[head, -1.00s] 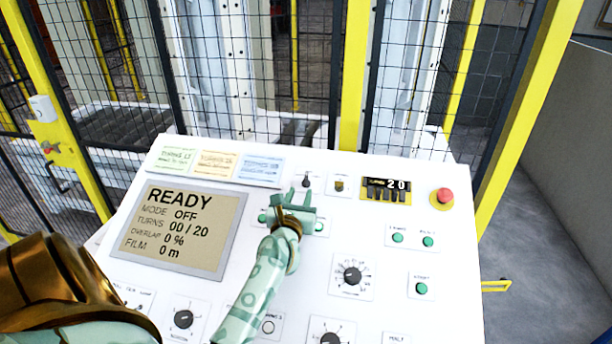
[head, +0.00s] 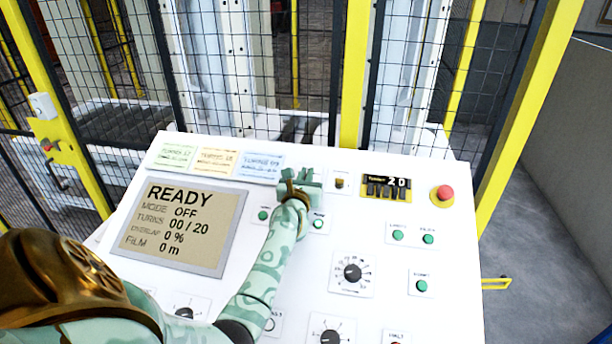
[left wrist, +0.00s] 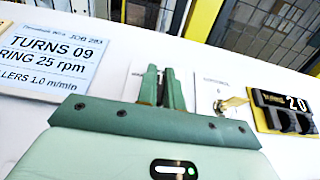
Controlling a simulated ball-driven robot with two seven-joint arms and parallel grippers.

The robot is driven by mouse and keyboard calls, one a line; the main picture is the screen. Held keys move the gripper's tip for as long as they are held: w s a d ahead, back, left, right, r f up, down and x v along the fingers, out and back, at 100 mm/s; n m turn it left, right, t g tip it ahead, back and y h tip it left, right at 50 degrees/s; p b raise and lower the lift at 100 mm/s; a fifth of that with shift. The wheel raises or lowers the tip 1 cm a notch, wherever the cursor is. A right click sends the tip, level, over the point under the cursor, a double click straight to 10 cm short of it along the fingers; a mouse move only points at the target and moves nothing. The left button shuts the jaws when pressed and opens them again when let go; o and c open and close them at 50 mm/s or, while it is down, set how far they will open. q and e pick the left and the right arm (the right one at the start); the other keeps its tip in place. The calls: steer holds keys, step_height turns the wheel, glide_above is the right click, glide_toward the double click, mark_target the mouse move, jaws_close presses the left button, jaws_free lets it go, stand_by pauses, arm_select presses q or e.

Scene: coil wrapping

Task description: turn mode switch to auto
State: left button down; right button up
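The white control panel (head: 345,220) has a screen (head: 182,227) reading READY, MODE OFF, TURNS 00/20. A small black knob, seen earlier in the upper middle of the panel, is now hidden behind my left gripper (head: 299,176); I cannot read its label. The left gripper's green fingers (left wrist: 161,88) point at that spot, with a narrow gap between them. Whether they touch the knob cannot be seen. My right gripper is not in view.
Right of the gripper are a yellow key switch (left wrist: 232,103), a counter (head: 386,187) showing 20 and a red emergency button (head: 442,194). Job cards (head: 218,161) lie to the left. Green buttons (head: 319,223) sit just below. A mesh fence (head: 410,80) stands behind the panel.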

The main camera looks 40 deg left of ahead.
arm_select(q)
steer(key=shift+h, duration=0.3)
steer(key=shift+r+m+t+h+p, duration=0.1)
steer(key=shift+m+t+h+p, duration=0.4)
steer(key=shift+m+h+p, duration=0.55)
steer(key=shift+m+h, duration=0.85)
steer(key=shift+m, duration=0.3)
steer(key=shift+m+t+h, duration=0.3)
steer(key=shift+m+h, duration=0.3)
steer(key=shift+h, duration=0.1)
steer(key=m+h, duration=0.2)
steer(key=h, duration=0.1)
steer(key=shift+f+m, duration=0.2)
steer(key=shift+m, duration=0.2)
steer(key=shift+d+m+g+h+b, duration=0.2)
steer(key=shift+m+g+h+b, duration=0.3)
steer(key=shift+m+h+b, duration=0.9)
steer(key=shift+m+h+p, duration=0.3)
steer(key=shift+h, duration=0.2)
steer(key=shift+r, duration=0.1)
